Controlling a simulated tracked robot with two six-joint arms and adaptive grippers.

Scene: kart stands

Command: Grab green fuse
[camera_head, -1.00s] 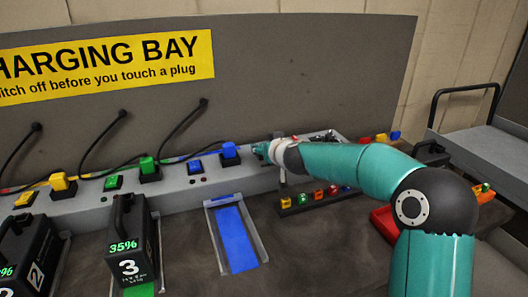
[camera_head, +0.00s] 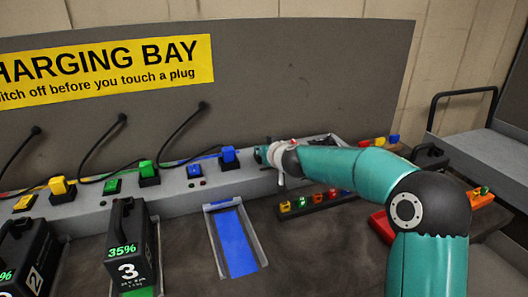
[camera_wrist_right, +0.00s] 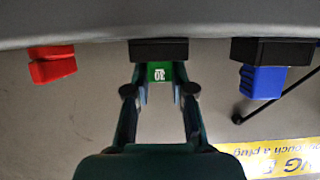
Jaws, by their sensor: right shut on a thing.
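The green fuse (camera_wrist_right: 160,73), with a white number on it, sits at a black holder (camera_wrist_right: 158,50) in the right wrist view. My right gripper (camera_wrist_right: 160,88) has its two fingers on either side of the green fuse and is shut on it. In the head view my right arm reaches to the grey bench ledge, and the wrist (camera_head: 280,158) hides the fingertips and this fuse. Whether the fuse is still seated in the holder cannot be told. My left gripper is not in view.
A red block (camera_wrist_right: 51,65) and a blue block (camera_wrist_right: 262,81) flank the green fuse. In the head view, a rack of small coloured fuses (camera_head: 318,199) lies below my arm. A black battery pack (camera_head: 127,245) and a blue-floored bay (camera_head: 235,240) are on the left.

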